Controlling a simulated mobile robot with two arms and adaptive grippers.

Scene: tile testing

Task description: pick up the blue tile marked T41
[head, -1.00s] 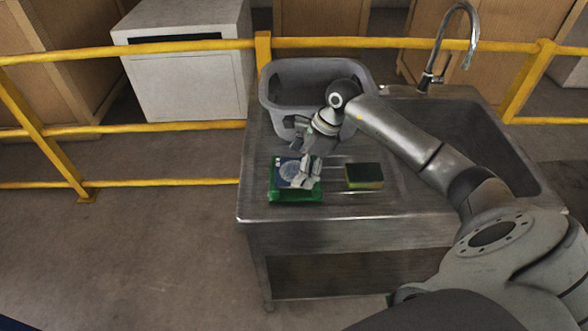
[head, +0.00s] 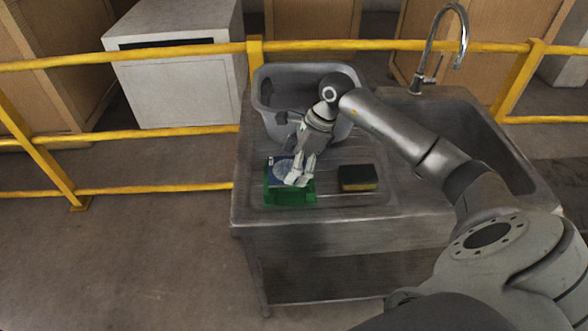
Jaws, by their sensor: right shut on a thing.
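The blue tile (head: 281,166), with a pale round patch, is at the green tray (head: 280,198) on the sink's drainboard. Its marking is too small to read. My right gripper (head: 297,179) reaches down from above and is shut on the blue tile, covering its right part. I cannot tell whether the tile is clear of the tray or still touching it. My left gripper is not in view.
A yellow sponge with a dark top (head: 358,178) lies right of the tray. A grey tub (head: 268,119) stands behind, close to my right gripper. The sink basin and tap (head: 427,80) are at the right. A yellow railing (head: 180,51) runs behind.

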